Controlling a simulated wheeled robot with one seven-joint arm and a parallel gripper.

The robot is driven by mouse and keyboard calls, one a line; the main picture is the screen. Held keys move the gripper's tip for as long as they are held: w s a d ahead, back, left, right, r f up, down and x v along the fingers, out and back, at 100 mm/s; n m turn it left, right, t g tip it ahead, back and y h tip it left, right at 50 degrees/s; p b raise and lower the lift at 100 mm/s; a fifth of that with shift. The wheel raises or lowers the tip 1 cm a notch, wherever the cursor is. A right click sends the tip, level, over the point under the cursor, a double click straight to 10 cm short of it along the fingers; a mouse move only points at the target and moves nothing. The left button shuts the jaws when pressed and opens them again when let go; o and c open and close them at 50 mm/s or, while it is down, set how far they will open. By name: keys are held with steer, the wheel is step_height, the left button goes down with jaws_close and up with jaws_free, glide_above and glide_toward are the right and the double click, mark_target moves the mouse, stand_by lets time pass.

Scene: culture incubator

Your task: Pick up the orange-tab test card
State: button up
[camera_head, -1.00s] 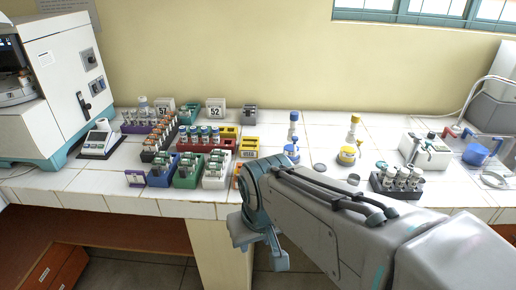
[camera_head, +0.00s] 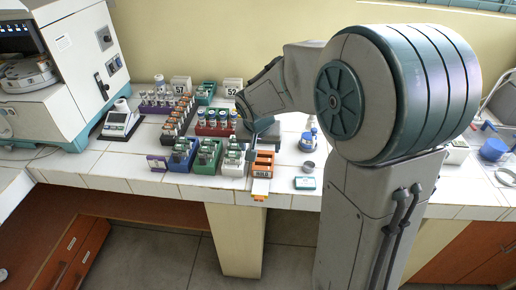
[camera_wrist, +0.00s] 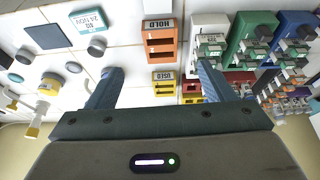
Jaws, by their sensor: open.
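The orange-tab test card (camera_head: 261,187) is a pale strip with an orange end. It lies at the front edge of the counter, just in front of the orange rack (camera_head: 263,163). In the wrist view the orange rack labelled HOLD (camera_wrist: 160,45) lies beyond my fingertips, and I cannot make out the card clearly at the top edge. My gripper (camera_wrist: 157,78) is open, with nothing between its fingers. In the head view my arm partly hides the gripper, which is over the counter behind the orange rack.
A white machine (camera_head: 75,65) fills the back left.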

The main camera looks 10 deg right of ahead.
steer(key=shift+w+p+x, duration=0.15)
steer(key=shift+p+x, duration=0.15)
steer(key=shift+x, duration=3.25)
steer(key=shift+w+p+x, duration=0.1)
steer(key=shift+p+x, duration=0.2)
steer(key=shift+x, duration=3.25)
steer(key=shift+f+b, duration=0.15)
steer(key=shift+b, duration=0.4)
jaws_close()
steer(key=shift+o, duration=0.6)
jaws_free()
